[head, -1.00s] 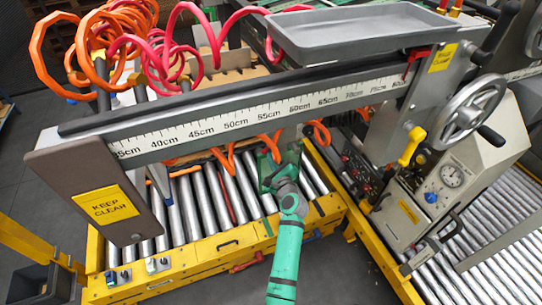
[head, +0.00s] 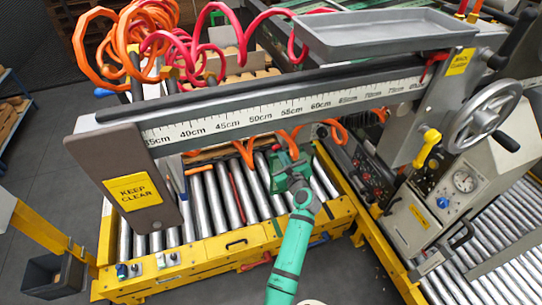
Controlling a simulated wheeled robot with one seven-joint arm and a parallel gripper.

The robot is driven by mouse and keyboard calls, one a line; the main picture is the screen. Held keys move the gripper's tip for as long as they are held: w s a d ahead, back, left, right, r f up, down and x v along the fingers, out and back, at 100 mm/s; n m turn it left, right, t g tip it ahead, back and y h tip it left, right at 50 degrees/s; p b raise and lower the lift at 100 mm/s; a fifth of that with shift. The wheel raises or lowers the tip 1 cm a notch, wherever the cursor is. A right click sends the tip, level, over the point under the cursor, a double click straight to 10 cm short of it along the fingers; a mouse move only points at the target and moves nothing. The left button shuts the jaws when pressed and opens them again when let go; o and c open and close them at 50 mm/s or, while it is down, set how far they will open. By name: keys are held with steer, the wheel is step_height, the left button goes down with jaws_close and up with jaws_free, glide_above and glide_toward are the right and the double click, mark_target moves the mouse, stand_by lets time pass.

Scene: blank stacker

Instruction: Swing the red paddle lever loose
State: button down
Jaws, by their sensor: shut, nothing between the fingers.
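A small red lever-like handle (head: 257,262) sticks out low on the front side of the yellow conveyor frame. Another red lever-like part (head: 434,62) sits on the measuring beam at upper right. I cannot tell for sure which is the paddle lever. My green gripper (head: 284,160) is over the far part of the rollers, beneath the beam, and apart from both red parts. Its fingertips are small and partly hidden by its own body; it is shut and holds nothing.
The scaled beam (head: 250,112) crosses above the rollers (head: 207,200), with a hanging "KEEP CLEAR" plate (head: 138,192) at left. Orange and red coiled hoses (head: 107,60) stand behind. A handwheel (head: 480,112) and control box (head: 462,182) are at right. Open floor lies in front.

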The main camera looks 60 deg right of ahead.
steer(key=shift+w+a+r, duration=0.1)
steer(key=shift+a+r, duration=0.05)
steer(key=shift+r, duration=0.05)
stand_by(0.6)
step_height(320, 180, down, 4)
steer(key=d, duration=0.1)
steer(key=v, duration=1)
steer(key=shift+w, duration=0.1)
